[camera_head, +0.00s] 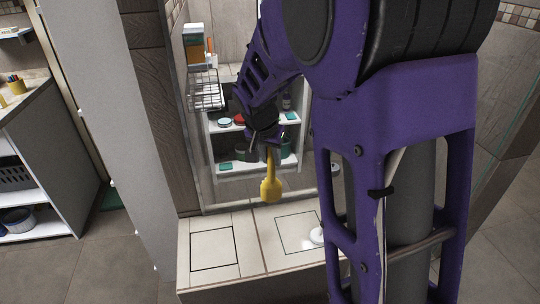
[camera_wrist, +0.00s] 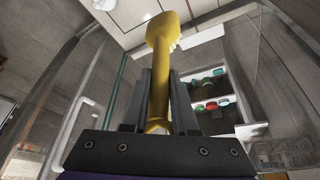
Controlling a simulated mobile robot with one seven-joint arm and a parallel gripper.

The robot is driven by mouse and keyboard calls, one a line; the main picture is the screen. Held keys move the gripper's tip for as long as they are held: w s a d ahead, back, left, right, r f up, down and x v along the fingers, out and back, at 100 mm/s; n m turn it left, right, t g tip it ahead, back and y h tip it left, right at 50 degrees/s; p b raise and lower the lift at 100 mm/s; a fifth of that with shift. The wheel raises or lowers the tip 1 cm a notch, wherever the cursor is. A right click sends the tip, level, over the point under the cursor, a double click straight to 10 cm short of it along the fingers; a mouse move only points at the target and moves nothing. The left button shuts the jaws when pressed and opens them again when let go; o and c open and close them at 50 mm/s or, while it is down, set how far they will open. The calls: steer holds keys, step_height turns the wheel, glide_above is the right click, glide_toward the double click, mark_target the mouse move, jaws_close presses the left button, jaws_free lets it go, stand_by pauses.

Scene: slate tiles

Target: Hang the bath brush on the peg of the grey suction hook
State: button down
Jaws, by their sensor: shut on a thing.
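The yellow bath brush (camera_head: 270,188) hangs head down below my gripper (camera_head: 266,148) in the head view, above the far edge of the tiled ledge. In the wrist view the brush (camera_wrist: 162,45) stands out between the two dark fingers of my gripper (camera_wrist: 160,98), which are shut on its handle. Its bristles show along the right side of its head there. I cannot make out the grey suction hook or its peg in either view. My purple arm covers much of the right of the head view.
A white shelf unit (camera_head: 246,183) with small tubs stands behind the gripper. A wire rack (camera_head: 205,90) with a box and bottle is at its upper left.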

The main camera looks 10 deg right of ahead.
steer(key=w+f+p, duration=0.1)
steer(key=w, duration=0.5)
stand_by(0.6)
steer(key=shift+w, duration=0.15)
stand_by(0.5)
